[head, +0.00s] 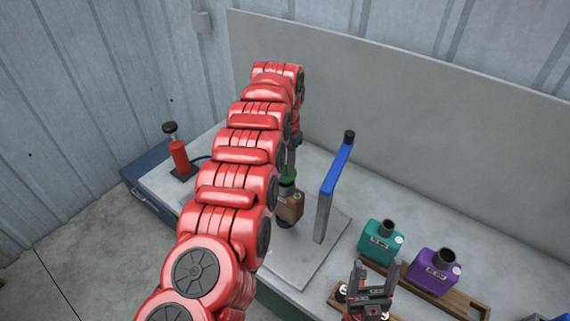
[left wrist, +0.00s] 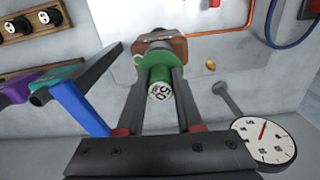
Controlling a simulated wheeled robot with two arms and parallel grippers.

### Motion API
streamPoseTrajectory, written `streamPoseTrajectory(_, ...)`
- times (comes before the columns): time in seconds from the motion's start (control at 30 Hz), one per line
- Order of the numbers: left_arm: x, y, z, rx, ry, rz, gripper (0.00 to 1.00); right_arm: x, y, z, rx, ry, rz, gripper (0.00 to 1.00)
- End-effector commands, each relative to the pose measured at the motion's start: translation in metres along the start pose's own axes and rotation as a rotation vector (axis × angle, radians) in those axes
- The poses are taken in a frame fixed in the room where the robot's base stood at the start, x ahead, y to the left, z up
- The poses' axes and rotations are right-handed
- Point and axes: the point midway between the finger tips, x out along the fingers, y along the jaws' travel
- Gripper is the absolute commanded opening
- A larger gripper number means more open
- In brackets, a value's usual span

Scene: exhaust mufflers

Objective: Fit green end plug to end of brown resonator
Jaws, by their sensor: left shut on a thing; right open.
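The brown resonator (head: 290,207) stands on a light plate on the bench, partly hidden behind my left arm. The green end plug (head: 288,181) is just above its upper end. In the left wrist view, my left gripper (left wrist: 159,72) is shut on the green plug (left wrist: 158,84), one finger on each side. The plug is lined up with the brown resonator (left wrist: 166,46) beyond it; whether it is seated or only close cannot be told. My left gripper is mostly hidden by the arm in the head view. My right gripper (head: 373,275) is open and empty near the wooden rack.
A blue upright bar (head: 336,172) stands right of the resonator. A teal canister (head: 380,243) and a purple canister (head: 434,272) sit by the wooden rack (head: 470,301). A red pump-like tool (head: 179,156) is at left. A round gauge (left wrist: 265,140) shows in the left wrist view.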

Motion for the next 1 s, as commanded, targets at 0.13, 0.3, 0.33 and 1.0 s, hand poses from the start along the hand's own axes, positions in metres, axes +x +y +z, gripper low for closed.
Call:
streamPoseTrajectory(0.13,0.000,0.000,0.000,0.000,0.000,0.000,0.00,0.000,0.000,0.000,0.000,0.000,0.000,0.69)
streamPoseTrajectory(0.3,0.003,0.000,0.000,0.000,0.000,0.000,0.00,-0.003,0.000,0.000,0.000,0.000,0.000,0.69)
streamPoseTrajectory(0.33,0.003,0.000,0.000,0.000,0.000,0.000,0.00,-0.003,0.000,0.001,0.000,0.000,0.000,0.69)
streamPoseTrajectory(1.0,0.017,0.000,0.000,0.001,0.001,0.000,0.00,-0.015,-0.001,0.003,0.000,0.000,0.000,0.69)
